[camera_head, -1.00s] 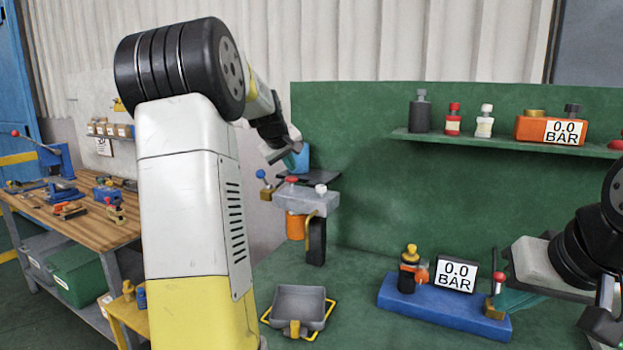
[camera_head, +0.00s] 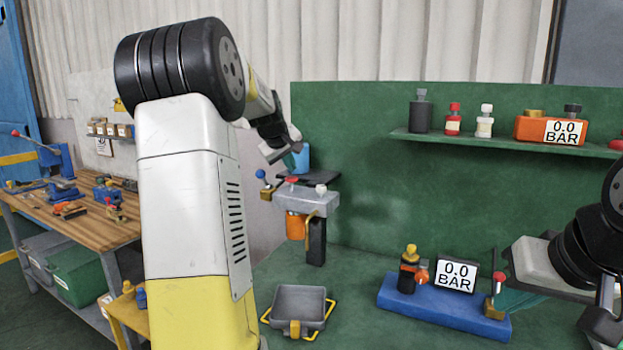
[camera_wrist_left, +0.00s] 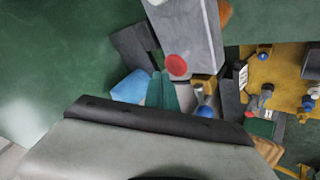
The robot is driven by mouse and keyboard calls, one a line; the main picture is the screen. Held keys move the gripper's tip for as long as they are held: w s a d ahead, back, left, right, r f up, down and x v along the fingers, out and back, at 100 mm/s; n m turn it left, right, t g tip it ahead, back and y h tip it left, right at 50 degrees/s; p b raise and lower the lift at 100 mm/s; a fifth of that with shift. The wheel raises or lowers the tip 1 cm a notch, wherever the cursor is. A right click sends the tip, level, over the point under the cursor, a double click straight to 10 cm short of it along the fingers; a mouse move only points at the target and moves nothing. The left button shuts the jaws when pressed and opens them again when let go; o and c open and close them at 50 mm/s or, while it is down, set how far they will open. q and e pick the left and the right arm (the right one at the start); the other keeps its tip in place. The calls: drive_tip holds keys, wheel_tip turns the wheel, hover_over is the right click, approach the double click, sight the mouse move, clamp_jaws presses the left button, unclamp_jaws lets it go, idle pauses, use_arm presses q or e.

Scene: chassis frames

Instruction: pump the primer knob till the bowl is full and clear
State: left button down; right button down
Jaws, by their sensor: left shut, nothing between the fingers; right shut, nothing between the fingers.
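A grey filter head (camera_head: 306,200) is on the green panel, with a red knob (camera_head: 292,180) and a white knob (camera_head: 321,188) on top. An orange canister (camera_head: 296,226) and a black canister (camera_head: 316,240) hang below it. I cannot tell which part is the bowl or see its filling. My left gripper (camera_head: 290,162) is shut and empty above the head, by the red knob. My right gripper (camera_head: 505,300) is shut near a red-topped lever (camera_head: 498,278).
A blue ball lever (camera_head: 261,174) and a blue container (camera_head: 301,157) stand close to my left gripper. A grey tray (camera_head: 299,303) lies below the head. A blue base (camera_head: 425,303) carries a gauge reading 0.0 BAR (camera_head: 457,275). The bench between tray and base is clear.

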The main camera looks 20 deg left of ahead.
sight(291, 178)
use_arm(q)
drive_tip(key=shift+f, duration=0.15)
idle(0.6)
drive_tip(key=shift+f, duration=0.25)
drive_tip(key=shift+f, duration=1.05)
idle(1.0)
drive_tip(key=shift+r, duration=1.45)
drive_tip(key=shift+r, duration=2.5)
